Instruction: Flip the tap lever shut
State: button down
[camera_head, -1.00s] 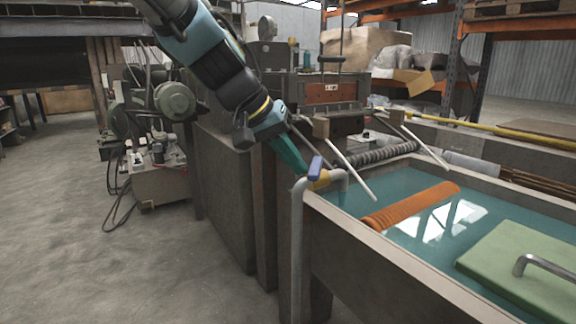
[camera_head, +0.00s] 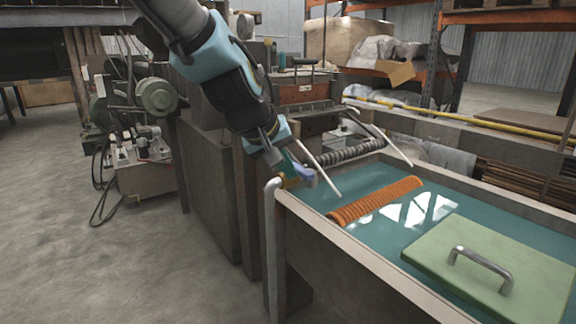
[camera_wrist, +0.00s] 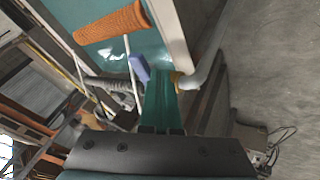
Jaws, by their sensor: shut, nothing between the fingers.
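The tap is a grey pipe (camera_head: 271,235) that bends over the tank's rim to a brass-coloured valve (camera_head: 288,182). Its blue lever (camera_head: 303,173) is beside my gripper (camera_head: 297,168) and partly overlapped by it. In the wrist view, the blue lever (camera_wrist: 139,68) lies just left of the teal fingertips (camera_wrist: 162,76), and the brass valve (camera_wrist: 178,80) lies just right of them. My gripper is shut and empty, with its tips close to the tap. I cannot tell whether they touch the lever.
The tank (camera_head: 350,262) holds teal water, an orange ribbed tube (camera_head: 375,201) and a green lid (camera_head: 490,262) with a metal handle. Two white rods (camera_head: 318,168) slant over its far end. Machinery (camera_head: 150,100) stands behind; the floor at left is clear.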

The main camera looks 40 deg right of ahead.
jog(key=shift+s+d+p, duration=0.25)
jog(key=shift+d+p, duration=0.05)
jog(key=shift+s+d+r, duration=0.1)
jog(key=shift+s+d, duration=0.1)
dwell(0.4)
